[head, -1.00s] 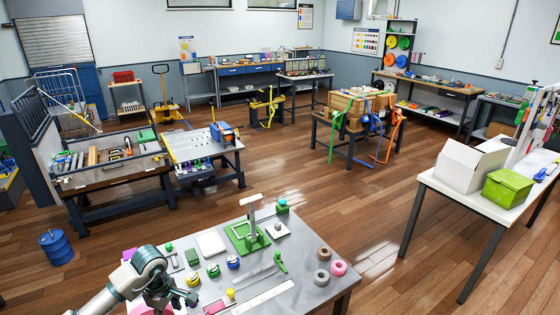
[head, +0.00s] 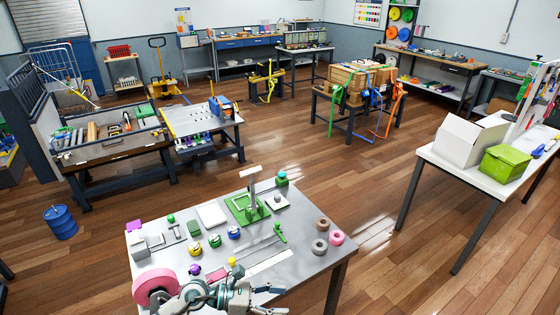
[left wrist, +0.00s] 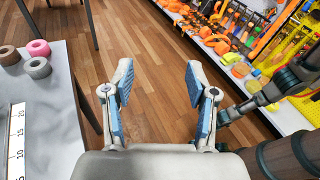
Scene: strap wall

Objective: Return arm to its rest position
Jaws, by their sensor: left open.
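My left gripper (head: 266,299) is low in the head view, at the front edge of the grey table (head: 312,262). In the left wrist view its two blue-padded fingers (left wrist: 158,95) are spread wide with nothing between them, above the wooden floor. My left arm comes in from the bottom of the head view. My right gripper is not in the head view.
On the table are a green stand (head: 247,207), several small coloured balls and tape rolls (head: 320,246). In the left wrist view, a shelf of orange tools (left wrist: 235,45) stands at the right. A white table (head: 440,160) with boxes is at the right. Floor between is clear.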

